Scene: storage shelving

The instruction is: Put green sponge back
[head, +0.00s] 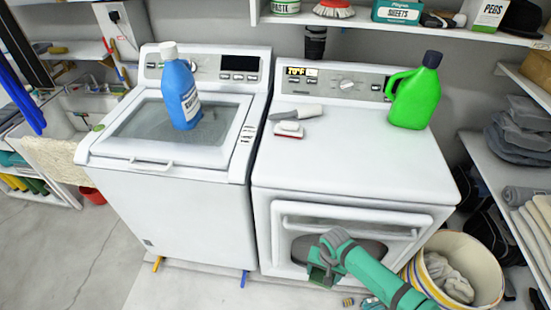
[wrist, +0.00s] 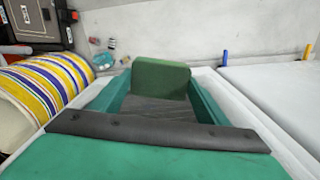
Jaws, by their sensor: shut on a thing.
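A green sponge (wrist: 160,78) stands between the fingertips of my gripper (wrist: 159,88) in the wrist view. My gripper is shut on it, with a teal finger at each side. In the head view my gripper (head: 321,275) is low in front of the right-hand machine's door, pointing down. The sponge is hard to make out there against the gripper's own green parts.
A striped basket (head: 455,270) with cloth stands right of my arm. A blue bottle (head: 180,95) stands on the left machine (head: 170,185). A green jug (head: 414,98), a brush and a scraper are on the right machine (head: 350,160). Shelves (head: 512,165) line the right side.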

